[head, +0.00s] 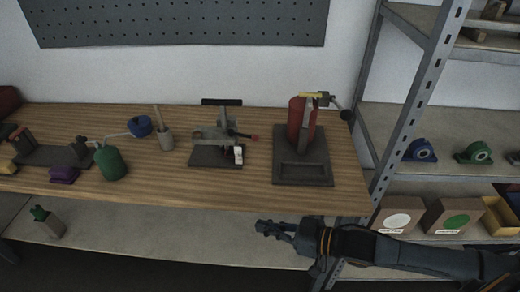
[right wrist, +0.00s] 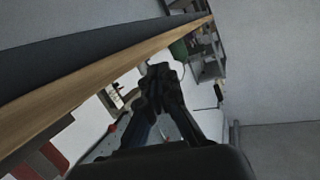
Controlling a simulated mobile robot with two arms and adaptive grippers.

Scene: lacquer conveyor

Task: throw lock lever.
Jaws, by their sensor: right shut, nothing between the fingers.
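A grey clamp fixture (head: 212,134) with a black top bar stands on a dark plate at the middle of the bench. A lever with a red tip (head: 250,137) reaches out from its right side, and a white tag (head: 238,153) hangs at its front. I cannot tell which part is the lock lever. My right gripper (head: 262,228) is shut and empty, in front of the bench edge and below the fixture, apart from it. Its closed fingers also show in the right wrist view (right wrist: 161,75), covering part of the scene behind. My left gripper is not in view.
A red device (head: 302,118) with a black-knobbed lever (head: 345,114) stands on a dark base to the right. A green canister (head: 110,162), a blue roll (head: 140,126) and a cup (head: 166,138) are to the left. A metal shelf post (head: 408,105) rises at right.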

